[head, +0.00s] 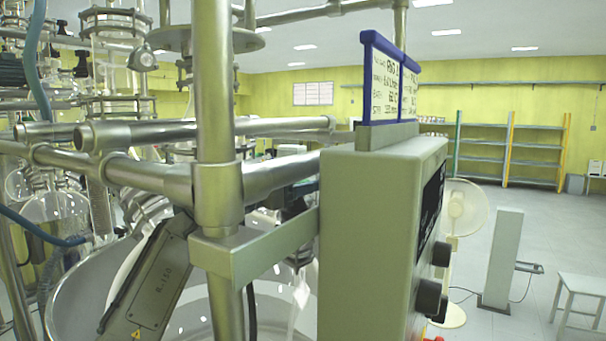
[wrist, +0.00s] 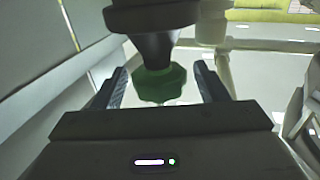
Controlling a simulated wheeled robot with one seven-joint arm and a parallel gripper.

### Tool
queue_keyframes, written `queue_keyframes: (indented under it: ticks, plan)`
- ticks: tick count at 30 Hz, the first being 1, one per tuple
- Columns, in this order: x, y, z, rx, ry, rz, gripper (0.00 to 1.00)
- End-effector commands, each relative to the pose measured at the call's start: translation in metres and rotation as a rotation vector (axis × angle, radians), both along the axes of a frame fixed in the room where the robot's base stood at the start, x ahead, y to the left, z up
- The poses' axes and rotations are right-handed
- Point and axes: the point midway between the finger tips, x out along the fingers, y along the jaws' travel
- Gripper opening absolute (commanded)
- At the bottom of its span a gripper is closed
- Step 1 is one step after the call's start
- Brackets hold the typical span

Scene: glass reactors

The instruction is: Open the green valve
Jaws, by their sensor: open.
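The green valve (wrist: 160,84) shows in the wrist view as a faceted green knob below a dark, tapered fitting (wrist: 155,48). My gripper (wrist: 160,80) is open, with one dark finger on each side of the knob. A gap shows between the knob and each finger; I see no contact. The knob's lower part is close to the top edge of my gripper body, and I cannot tell the depth between them. In the head view I cannot make out the green valve; metal pipes and a grey control box stand in front.
In the head view, a grey control box (head: 365,240) with black knobs is at the centre right. Steel pipes (head: 215,120) cross in front of a large round vessel (head: 90,285). Open floor, a white fan (head: 462,215) and a stool (head: 580,285) lie to the right.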

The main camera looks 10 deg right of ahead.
Motion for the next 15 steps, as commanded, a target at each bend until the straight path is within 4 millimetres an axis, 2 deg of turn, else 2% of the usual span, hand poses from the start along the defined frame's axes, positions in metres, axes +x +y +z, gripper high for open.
queue_keyframes:
  ticks: [6,15]
  plan:
    - [0.01,-0.016,0.001,0.0,0.0,0.0,0.67]
    - [0.011,-0.018,0.0,0.0,0.0,0.001,0.67]
